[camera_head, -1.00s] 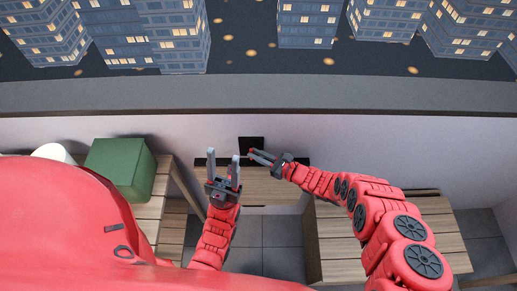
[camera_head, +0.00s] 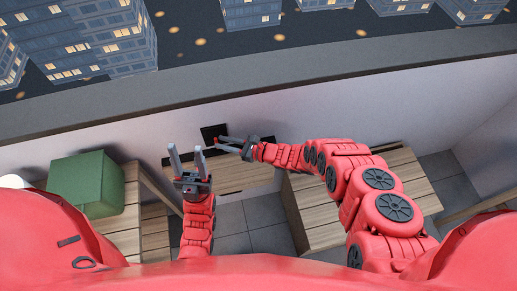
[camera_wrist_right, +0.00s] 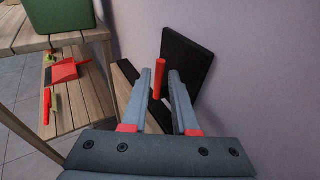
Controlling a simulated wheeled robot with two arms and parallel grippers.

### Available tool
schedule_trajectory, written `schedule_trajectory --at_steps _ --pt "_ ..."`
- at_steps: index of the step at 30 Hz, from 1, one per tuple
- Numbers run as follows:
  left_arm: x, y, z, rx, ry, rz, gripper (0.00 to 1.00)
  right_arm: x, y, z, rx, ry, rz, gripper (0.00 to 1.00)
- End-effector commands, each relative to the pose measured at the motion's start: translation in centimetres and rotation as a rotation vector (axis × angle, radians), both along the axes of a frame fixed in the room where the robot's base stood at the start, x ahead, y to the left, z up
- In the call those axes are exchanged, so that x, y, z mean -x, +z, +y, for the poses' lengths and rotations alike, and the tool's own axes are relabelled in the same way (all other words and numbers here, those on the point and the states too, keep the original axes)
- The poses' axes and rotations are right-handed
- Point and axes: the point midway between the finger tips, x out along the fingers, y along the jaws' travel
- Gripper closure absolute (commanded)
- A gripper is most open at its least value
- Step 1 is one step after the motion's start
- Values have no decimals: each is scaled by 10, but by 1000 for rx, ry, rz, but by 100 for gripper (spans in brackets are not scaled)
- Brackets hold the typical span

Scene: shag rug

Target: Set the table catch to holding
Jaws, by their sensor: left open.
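A dark square plate (camera_head: 211,131) is on the wall above a wooden table leaf (camera_head: 232,174); it also shows in the right wrist view (camera_wrist_right: 190,58). A red peg (camera_wrist_right: 159,76) stands in front of the plate, probably the catch's handle. My right gripper (camera_head: 217,144) is at the plate; in the right wrist view its fingers (camera_wrist_right: 161,76) are apart, one on each side of the peg, with no clear contact. Where the peg meets its mount is hidden. My left gripper (camera_head: 186,156) is open and empty, left of the plate with its fingers pointing toward the wall.
A green box (camera_head: 85,182) stands on a slatted wooden table at the left. Below it, a shelf (camera_wrist_right: 78,112) holds a red dustpan-like item (camera_wrist_right: 66,72) and small things. Another slatted wooden surface (camera_head: 318,215) lies under my right arm. The wall is close beyond both grippers.

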Motion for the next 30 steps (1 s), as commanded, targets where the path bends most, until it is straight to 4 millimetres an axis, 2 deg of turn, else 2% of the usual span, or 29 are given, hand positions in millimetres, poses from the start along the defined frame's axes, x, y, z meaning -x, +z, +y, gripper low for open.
schedule_trajectory --at_steps 8,13,18,24,30 --pt "0 -5 0 0 0 0 50 13 7 -45 1 -5 5 73" --pt "0 10 0 0 0 0 50 27 22 -87 -1 -8 3 73" --pt "0 21 0 0 0 0 50 39 26 -124 0 -6 3 73" --pt "0 25 0 0 0 0 50 48 29 -148 -3 -2 2 73" --pt "0 25 0 0 0 0 50 50 29 -153 -2 -1 3 73"
